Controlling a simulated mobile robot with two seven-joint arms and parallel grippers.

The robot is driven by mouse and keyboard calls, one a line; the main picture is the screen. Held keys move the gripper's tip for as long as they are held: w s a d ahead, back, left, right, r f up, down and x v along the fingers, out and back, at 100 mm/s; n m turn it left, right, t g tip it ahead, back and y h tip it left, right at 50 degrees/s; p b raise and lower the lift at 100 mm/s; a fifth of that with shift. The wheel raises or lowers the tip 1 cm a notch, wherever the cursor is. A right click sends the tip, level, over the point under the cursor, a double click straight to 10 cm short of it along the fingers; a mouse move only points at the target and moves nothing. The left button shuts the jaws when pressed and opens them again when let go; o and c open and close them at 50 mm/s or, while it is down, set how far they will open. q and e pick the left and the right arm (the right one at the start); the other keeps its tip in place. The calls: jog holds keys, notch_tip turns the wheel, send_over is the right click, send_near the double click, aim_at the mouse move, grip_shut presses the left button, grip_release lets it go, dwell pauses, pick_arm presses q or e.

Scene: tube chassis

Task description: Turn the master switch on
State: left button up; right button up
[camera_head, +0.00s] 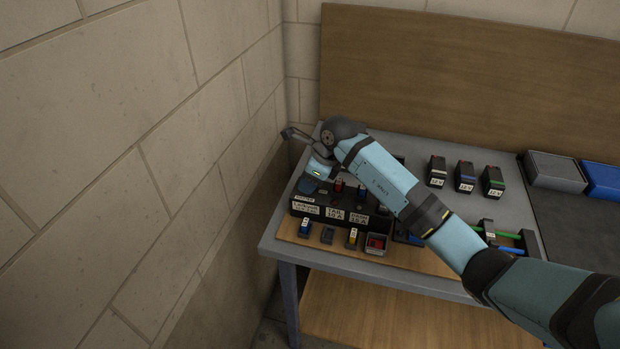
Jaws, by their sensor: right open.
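A black switch box (322,221) stands at the left end of the bench, with white labels along its front. A small plate that seems to read MASTER (305,197) sits at its left end. A dark blue part (307,186) shows just above that plate; I cannot tell whether it is the master switch, nor its position. Small red (338,185) and blue (361,193) parts stand on the box top. My right gripper (292,133) is above and behind the box's left end, near the wall; it is open, and my wrist hides part of the box.
The stone wall (190,150) closes in on the left. Three labelled blocks (465,177) stand farther back. A grey bin (555,171) and blue bin (602,180) are at the right.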

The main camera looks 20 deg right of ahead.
jog(key=shift+c, duration=0.2)
grip_shut()
